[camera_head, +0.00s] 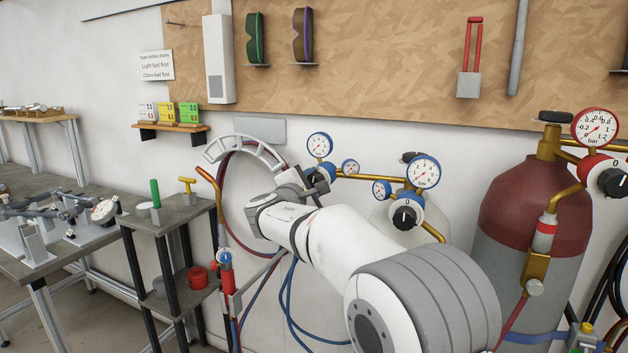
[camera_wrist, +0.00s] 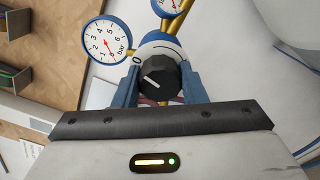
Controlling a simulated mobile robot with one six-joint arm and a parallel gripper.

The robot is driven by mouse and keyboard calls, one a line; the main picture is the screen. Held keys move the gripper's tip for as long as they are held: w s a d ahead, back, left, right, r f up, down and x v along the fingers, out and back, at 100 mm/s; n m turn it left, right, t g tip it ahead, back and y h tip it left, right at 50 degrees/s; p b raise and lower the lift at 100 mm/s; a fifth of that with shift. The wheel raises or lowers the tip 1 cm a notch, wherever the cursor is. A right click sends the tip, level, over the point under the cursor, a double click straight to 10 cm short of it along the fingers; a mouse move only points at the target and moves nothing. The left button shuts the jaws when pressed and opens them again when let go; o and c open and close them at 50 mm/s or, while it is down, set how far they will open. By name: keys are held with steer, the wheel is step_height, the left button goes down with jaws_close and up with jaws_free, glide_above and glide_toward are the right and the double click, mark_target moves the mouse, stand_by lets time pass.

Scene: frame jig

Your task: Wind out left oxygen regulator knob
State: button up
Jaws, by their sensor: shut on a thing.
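The black knob of the left oxygen regulator (camera_wrist: 158,76) sits between the two blue fingers of my gripper (camera_wrist: 159,85) in the wrist view. The fingers are shut on its sides. A white pointer line on the knob's face points to the upper left, toward the side of the 0 mark on the white-and-blue collar (camera_wrist: 165,44). In the head view my gripper (camera_head: 317,181) is at the left regulator, below its large blue-rimmed gauge (camera_head: 320,145); the knob is hidden there. The gauge also shows in the wrist view (camera_wrist: 108,41).
A second blue-rimmed regulator with a black knob (camera_head: 406,217) stands close to the right of my arm. A maroon-topped cylinder (camera_head: 534,207) with a red-rimmed gauge (camera_head: 595,127) is farther right. Red and blue hoses hang below; a small stand (camera_head: 172,226) is at left.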

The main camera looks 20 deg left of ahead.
steer(key=shift+f+n, duration=0.1)
steer(key=shift+n, duration=0.2)
steer(key=o, duration=1)
steer(key=shift+s, duration=0.1)
steer(key=s, duration=0.7)
steer(key=shift+s+a, duration=0.25)
steer(key=shift+s, duration=0.05)
